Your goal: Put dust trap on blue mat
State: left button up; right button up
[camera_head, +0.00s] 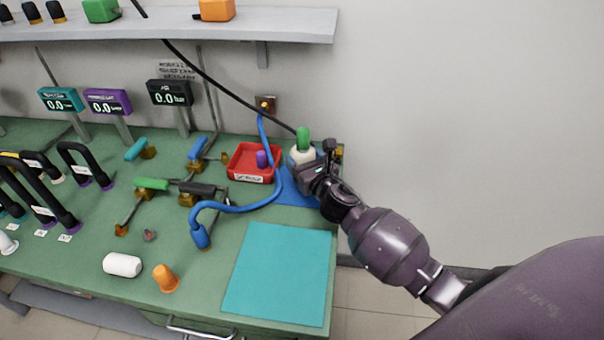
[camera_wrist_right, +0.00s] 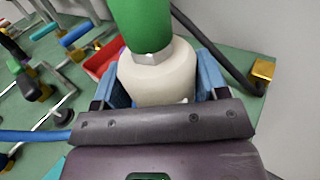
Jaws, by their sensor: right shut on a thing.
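The dust trap, as I take it, is a cream-coloured body with a green top (camera_head: 302,157). It stands upright in my right gripper (camera_head: 308,168), over the far part of the small blue mat (camera_head: 290,193). In the right wrist view, the cream body (camera_wrist_right: 158,78) sits between the blue fingers of my right gripper (camera_wrist_right: 158,85), which is shut on it. The gripper and the held thing hide part of the mat. I cannot tell whether its base touches the mat. My left gripper is not in view.
A red tray (camera_head: 236,176) with a purple piece stands left of the blue mat. A blue hose (camera_head: 236,209) curves across the green bench, near the mat. A black cable (camera_head: 232,92) runs down behind the gripper. A teal mat (camera_head: 279,275) lies clear in front.

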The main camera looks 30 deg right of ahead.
notch_tip(320, 180, down, 4)
jog(key=shift+f+b, duration=0.1)
jog(key=shift+b, duration=0.8)
jog(key=shift+f, duration=0.2)
jog(key=shift+r, duration=0.25)
jog(key=shift+f, duration=0.2)
jog(key=o, duration=1.1)
jog(key=shift+c, duration=0.2)
